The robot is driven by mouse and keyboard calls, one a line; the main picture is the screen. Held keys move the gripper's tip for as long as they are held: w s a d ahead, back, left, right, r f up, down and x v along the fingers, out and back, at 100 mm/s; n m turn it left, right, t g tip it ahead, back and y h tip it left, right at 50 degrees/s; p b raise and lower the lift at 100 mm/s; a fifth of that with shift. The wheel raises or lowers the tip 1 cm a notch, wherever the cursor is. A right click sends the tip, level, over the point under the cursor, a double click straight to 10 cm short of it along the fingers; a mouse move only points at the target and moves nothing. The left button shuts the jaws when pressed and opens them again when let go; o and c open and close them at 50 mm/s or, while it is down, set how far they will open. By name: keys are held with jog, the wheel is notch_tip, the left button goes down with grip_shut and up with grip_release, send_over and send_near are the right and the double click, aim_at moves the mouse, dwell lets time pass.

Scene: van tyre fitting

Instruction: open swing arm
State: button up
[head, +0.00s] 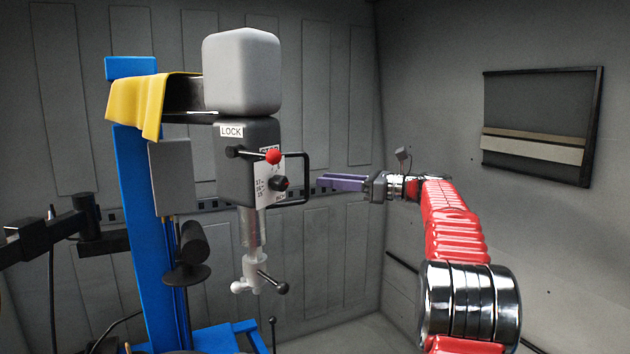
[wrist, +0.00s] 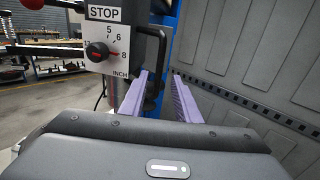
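The swing arm (head: 183,95) of the tyre changer runs from the top of the blue column to a dark head block (head: 236,135) marked LOCK. A black loop handle (head: 308,178) sticks out from the block's right side. It also shows in the wrist view (wrist: 162,50), with its upright bar in line between my finger tips. My gripper (head: 321,185) has purple fingers, spread apart and pointing at the handle from the right. In the wrist view my gripper (wrist: 160,74) is open. I cannot tell whether the tips overlap or touch the handle.
A red-knobbed lever (head: 272,156) and a black dial (head: 280,183) sit on the block's face. The mount tool (head: 250,284) hangs below. A yellow cloth (head: 140,98) drapes over the blue column (head: 140,220). Grey panelled walls stand behind; the space right of the handle holds only my arm.

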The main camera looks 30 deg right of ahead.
jog(key=shift+v, duration=1.65)
jog(key=shift+a, duration=0.35)
jog(key=c, duration=0.3)
jog(key=a+f+n+g, duration=0.1)
jog(key=a, duration=0.3)
jog(key=s+a+f+n+g+h, duration=0.1)
jog(key=a+n, duration=0.1)
jog(key=a, duration=0.2)
jog(key=s+a+f+n+g+h, duration=0.1)
jog(key=a, duration=0.4)
jog(key=shift+s+n, duration=0.1)
jog(key=shift+n, duration=0.2)
grip_shut()
jog(key=s+a+f+n+g+h, duration=0.3)
jog(key=s+a+f+n, duration=0.4)
jog(key=s+a, duration=0.3)
jog(key=s+a+f+n+g+h, duration=0.25)
jog(key=s+a+f+n, duration=0.4)
jog(key=s, duration=0.45)
jog(key=s+f+n+h, duration=0.4)
jog(key=s+f+n, duration=0.5)
jog(key=s, duration=0.4)
jog(key=shift+s+f+n+t, duration=0.35)
jog(key=shift+s+f, duration=0.05)
jog(key=shift+f, duration=0.35)
